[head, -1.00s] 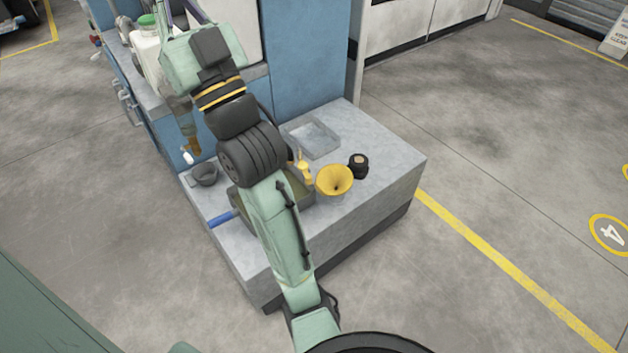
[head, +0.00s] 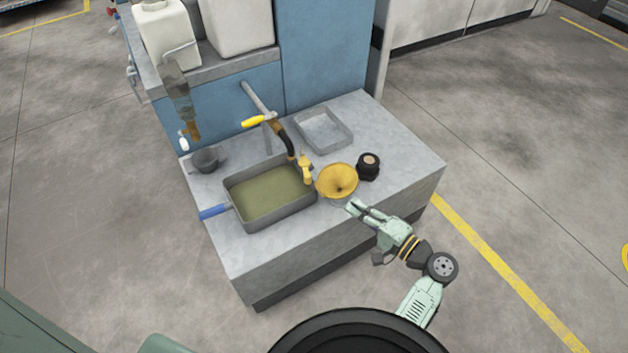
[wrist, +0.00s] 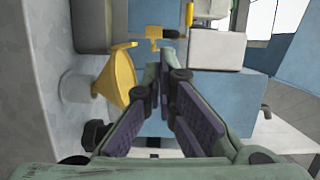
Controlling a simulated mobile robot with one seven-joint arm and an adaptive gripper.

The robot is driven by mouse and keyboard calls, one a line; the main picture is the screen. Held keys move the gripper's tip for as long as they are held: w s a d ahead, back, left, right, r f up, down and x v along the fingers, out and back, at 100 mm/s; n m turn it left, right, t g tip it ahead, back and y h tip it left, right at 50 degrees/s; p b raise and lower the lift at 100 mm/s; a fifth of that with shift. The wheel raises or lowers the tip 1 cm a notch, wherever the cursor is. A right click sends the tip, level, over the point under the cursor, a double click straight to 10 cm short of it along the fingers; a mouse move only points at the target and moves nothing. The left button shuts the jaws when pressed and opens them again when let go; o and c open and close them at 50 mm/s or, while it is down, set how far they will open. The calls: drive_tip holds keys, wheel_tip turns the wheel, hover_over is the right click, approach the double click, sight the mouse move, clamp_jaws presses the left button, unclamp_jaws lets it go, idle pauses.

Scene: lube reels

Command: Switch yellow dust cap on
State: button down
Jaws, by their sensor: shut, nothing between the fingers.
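A yellow fitting (head: 305,168) sits at the end of a dark hose by the tray's right rim. A second yellow piece, bar-shaped (head: 254,121), is by the grey pipe at the back. I cannot tell which one is the dust cap. A yellow funnel (head: 338,181) stands right of the fitting; it also shows in the wrist view (wrist: 118,78). My gripper (head: 353,207) is shut and empty, low in front of the funnel near the bench's front edge. In the wrist view its fingertips (wrist: 164,68) converge right of the funnel, below a yellow piece (wrist: 155,36).
The bench (head: 375,120) holds a grey tray (head: 240,228) of greenish liquid with a blue handle (head: 212,212), an empty shallow tray (head: 345,137), a black round part (head: 368,166) and a dark bowl (head: 205,160). White jugs (head: 165,35) stand on the shelf. Floor to the right is open.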

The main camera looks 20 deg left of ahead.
drive_tip(key=shift+s+d+f, duration=0.3)
drive_tip(key=shift+s+d, duration=0.2)
drive_tip(key=shift+d, duration=0.1)
drive_tip(key=p, duration=0.4)
approach(308, 180)
drive_tip(key=x, duration=0.6)
drive_tip(key=shift+w+d+r, duration=0.2)
drive_tip(key=shift+w, duration=0.1)
drive_tip(key=shift+w+a+f, duration=0.1)
drive_tip(key=shift+w+a, duration=0.05)
drive_tip(key=shift+a, duration=0.25)
drive_tip(key=shift+m, duration=0.3)
drive_tip(key=shift+s+a+t, duration=0.3)
drive_tip(key=shift+t, duration=0.2)
